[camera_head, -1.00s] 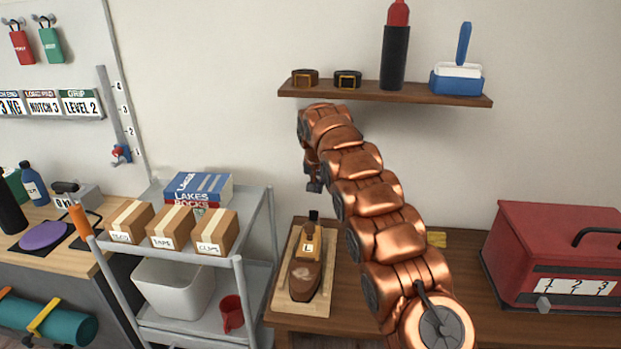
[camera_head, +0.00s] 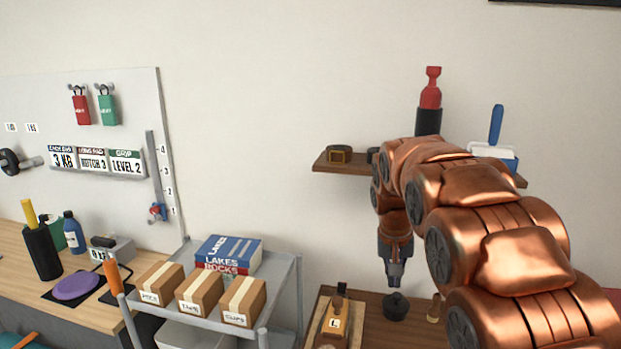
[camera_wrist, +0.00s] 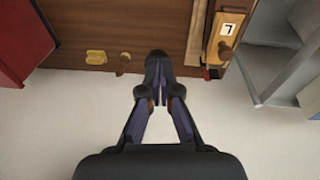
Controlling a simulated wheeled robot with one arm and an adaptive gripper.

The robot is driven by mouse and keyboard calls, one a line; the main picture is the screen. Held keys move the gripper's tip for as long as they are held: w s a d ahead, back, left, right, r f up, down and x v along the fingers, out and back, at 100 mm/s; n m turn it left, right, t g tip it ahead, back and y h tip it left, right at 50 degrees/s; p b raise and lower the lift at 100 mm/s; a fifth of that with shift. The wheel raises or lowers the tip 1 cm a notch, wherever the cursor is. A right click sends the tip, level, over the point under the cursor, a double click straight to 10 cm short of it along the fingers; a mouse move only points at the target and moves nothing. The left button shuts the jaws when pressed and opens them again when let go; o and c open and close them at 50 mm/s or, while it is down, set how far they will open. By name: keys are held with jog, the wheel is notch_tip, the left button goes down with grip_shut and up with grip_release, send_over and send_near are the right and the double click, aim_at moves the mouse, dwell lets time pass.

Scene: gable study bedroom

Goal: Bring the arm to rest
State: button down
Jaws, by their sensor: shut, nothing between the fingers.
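My copper-coloured arm reaches in from the lower right of the head view and bends down at its far end. My gripper (camera_head: 394,280) hangs there, pointing down above the brown wooden table, below the wall shelf. In the wrist view my gripper (camera_wrist: 160,98) has its fingertips together with nothing between them. A dark round object (camera_head: 396,306) shows just below the fingertips in the head view; I cannot tell how wide the gap is.
A wooden shoe-like item marked L (camera_head: 334,322) stands left of my gripper. The wall shelf (camera_head: 340,168) is behind my arm. A grey cart (camera_head: 285,275) with small boxes stands left. A red box (camera_wrist: 22,40) shows in the wrist view.

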jog(key=s+f+n+g+p, duration=0.1)
jog(key=s+p, duration=0.1)
jog(key=s, duration=1.7)
jog(key=s+n+g+y+p, duration=0.1)
jog(key=s+g+p, duration=0.1)
jog(key=s, duration=1.8)
jog(key=shift+s+f, duration=0.2)
jog(key=shift+f, duration=0.2)
